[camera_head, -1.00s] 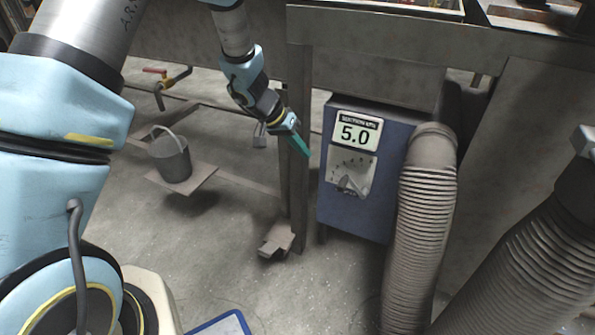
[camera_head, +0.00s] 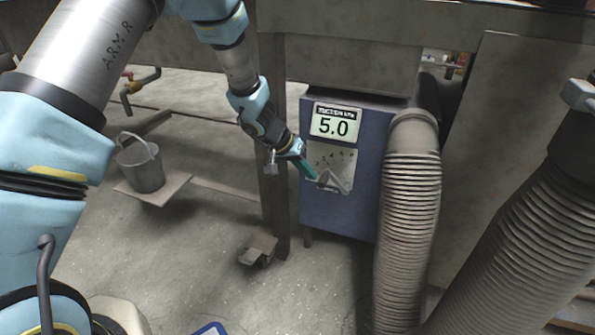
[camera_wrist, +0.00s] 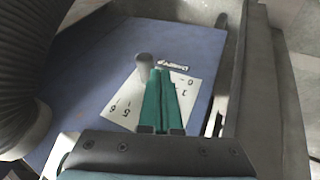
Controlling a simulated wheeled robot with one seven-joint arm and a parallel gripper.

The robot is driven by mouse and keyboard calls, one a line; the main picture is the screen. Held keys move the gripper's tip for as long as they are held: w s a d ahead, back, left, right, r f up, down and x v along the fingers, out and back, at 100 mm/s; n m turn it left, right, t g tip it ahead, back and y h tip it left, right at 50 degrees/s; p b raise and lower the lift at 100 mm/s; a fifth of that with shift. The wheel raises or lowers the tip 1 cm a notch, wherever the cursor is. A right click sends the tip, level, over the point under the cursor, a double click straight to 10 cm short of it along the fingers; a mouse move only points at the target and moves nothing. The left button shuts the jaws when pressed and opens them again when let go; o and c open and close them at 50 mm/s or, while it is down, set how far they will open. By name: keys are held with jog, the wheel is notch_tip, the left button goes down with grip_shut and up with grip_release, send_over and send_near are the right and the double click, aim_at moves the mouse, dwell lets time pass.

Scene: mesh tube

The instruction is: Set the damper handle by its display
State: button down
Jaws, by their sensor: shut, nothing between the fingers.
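The blue damper box (camera_head: 339,212) stands under the bench, with a white display (camera_head: 335,122) reading 5.0. Below it is a pale dial plate (camera_head: 343,160) with the grey damper handle (camera_head: 328,182). My gripper (camera_head: 313,173) has green fingers, shut and empty, at the left edge of the dial beside the handle. In the wrist view the shut fingers (camera_wrist: 161,72) lie over the dial plate (camera_wrist: 122,115), where 0, 1, 5 and 6 show. The handle's rounded grey knob (camera_wrist: 144,62) is just left of the fingertips; I cannot tell whether they touch.
A ribbed grey hose (camera_head: 410,210) runs down the box's right side, and a thicker hose (camera_head: 530,250) stands farther right. A bench leg (camera_head: 273,200) is just left of the box. A bucket (camera_head: 142,168) stands on a floor plate at left.

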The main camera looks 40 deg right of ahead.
jog(key=shift+s+d, duration=0.1)
jog(key=shift+s, duration=0.1)
jog(key=p, duration=0.1)
jog(key=s+p, duration=0.1)
jog(key=p, duration=0.1)
jog(key=shift+s+d+r+p, duration=0.1)
jog(key=shift+d+r+p, duration=0.05)
jog(key=shift+d+p, duration=0.15)
jog(key=shift+s, duration=0.1)
dwell(0.3)
jog(key=shift+r, duration=0.15)
jog(key=shift+r+p, duration=0.25)
jog(key=shift+p, duration=0.45)
jog(key=shift+r+p, duration=0.4)
jog(key=shift+p, duration=0.25)
